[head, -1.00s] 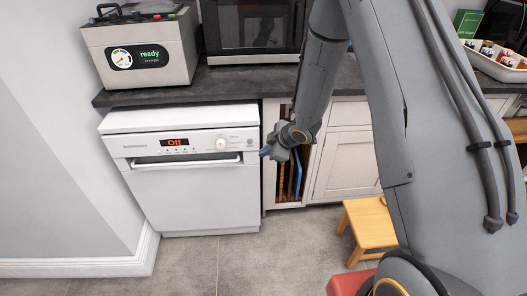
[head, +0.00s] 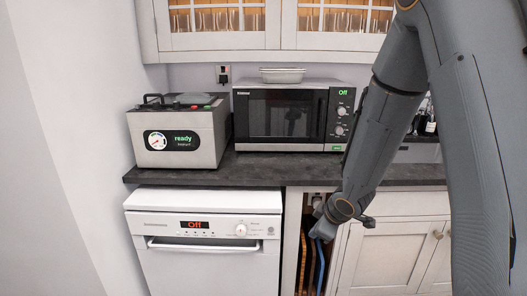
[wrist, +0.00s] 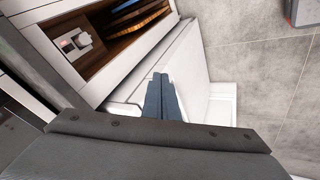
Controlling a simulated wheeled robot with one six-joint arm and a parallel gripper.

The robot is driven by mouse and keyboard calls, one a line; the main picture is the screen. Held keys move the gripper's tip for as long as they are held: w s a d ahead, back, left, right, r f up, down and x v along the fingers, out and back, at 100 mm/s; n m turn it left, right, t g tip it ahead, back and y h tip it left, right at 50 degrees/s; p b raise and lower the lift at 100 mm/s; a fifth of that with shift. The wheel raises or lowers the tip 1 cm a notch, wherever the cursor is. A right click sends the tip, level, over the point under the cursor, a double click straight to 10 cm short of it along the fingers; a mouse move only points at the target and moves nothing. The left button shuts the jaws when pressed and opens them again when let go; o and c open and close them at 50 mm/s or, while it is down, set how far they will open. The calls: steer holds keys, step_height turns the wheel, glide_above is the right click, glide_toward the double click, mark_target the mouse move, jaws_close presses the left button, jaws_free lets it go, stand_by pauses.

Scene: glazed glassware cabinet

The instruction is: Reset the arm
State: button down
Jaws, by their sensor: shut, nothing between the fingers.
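My arm hangs down on the right side of the head view. My gripper (head: 322,232) is small there, in front of the narrow open compartment right of the dishwasher. In the wrist view my gripper (wrist: 160,92) shows two dark blue-grey fingers pressed together, with nothing between them. Behind them in that view is the white dishwasher (wrist: 187,58).
The dishwasher (head: 205,262) reads "Off". The open compartment (head: 300,262) holds upright boards. On the dark worktop (head: 250,172) stand a vacuum-sealer-like machine (head: 178,135) reading "ready" and a microwave (head: 290,115). Glazed cabinets (head: 265,20) hang above.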

steer(key=s+r+m+g, duration=0.2)
steer(key=s+m, duration=0.2)
steer(key=s, duration=0.3)
steer(key=s+d+r+m+g+h, duration=0.1)
steer(key=s+r+m, duration=0.2)
steer(key=s, duration=0.5)
steer(key=s+d+r+m+g, duration=0.1)
steer(key=s+r+m+g, duration=0.1)
steer(key=s+m, duration=0.3)
steer(key=s, duration=0.3)
steer(key=shift+s+r+g+h, duration=0.15)
steer(key=shift+r+g+h, duration=0.15)
steer(key=shift+h, duration=0.1)
steer(key=shift+d, duration=0.1)
